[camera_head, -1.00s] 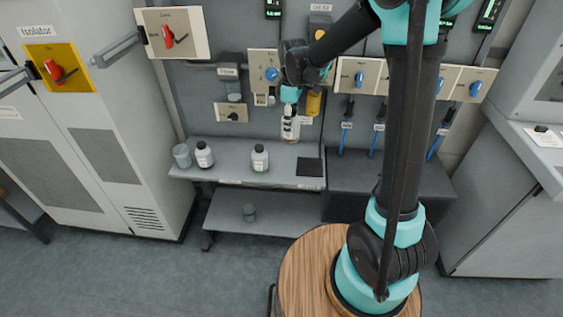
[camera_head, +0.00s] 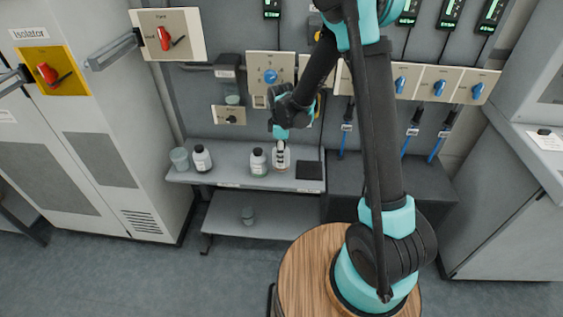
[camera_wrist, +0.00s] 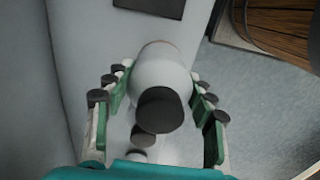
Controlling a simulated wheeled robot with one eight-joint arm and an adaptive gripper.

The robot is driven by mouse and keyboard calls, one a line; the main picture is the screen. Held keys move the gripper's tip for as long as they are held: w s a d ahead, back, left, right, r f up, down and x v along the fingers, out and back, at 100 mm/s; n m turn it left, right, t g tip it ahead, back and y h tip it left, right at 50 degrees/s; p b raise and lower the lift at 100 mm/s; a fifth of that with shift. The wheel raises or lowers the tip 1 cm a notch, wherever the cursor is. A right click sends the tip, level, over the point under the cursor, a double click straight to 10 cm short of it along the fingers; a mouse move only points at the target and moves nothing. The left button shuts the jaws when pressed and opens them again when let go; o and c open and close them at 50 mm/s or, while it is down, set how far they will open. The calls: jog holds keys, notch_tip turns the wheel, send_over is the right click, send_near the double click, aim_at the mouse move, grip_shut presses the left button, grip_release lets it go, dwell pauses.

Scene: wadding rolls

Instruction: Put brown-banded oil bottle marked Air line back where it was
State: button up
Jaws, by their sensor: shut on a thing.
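A white bottle with a dark cap (camera_wrist: 165,108) is between the fingers of my gripper (camera_wrist: 160,90) in the wrist view. In the head view it is the white bottle (camera_head: 281,161) with a brownish lower band, upright below my gripper (camera_head: 281,145). My gripper is shut on it. Its base is at or just above the shelf top; I cannot tell if it touches. Its label is too small to read. It is close to the right of another white bottle (camera_head: 258,163) and left of a dark square pad (camera_head: 309,170).
Panels with knobs and hanging blue-handled tools are on the wall behind.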

jog(key=shift+f, duration=2.15)
jog(key=shift+f, duration=0.15)
jog(key=o, duration=1.3)
notch_tip(320, 180, up, 12)
jog(key=shift+d+r, duration=0.1)
jog(key=shift+r, duration=0.1)
jog(key=s+d+m+t, duration=0.1)
jog(key=s+d+m, duration=0.5)
jog(key=d, duration=0.1)
jog(key=s+d+r+m+t, duration=0.1)
jog(key=s+d+m, duration=0.4)
jog(key=s+d, duration=0.2)
jog(key=s+d+m+t, duration=0.2)
jog(key=s+d+m, duration=0.4)
jog(key=d, duration=0.3)
jog(key=shift+s+d+r+m, duration=0.15)
jog(key=shift+d+m, duration=0.1)
jog(key=shift+m, duration=0.05)
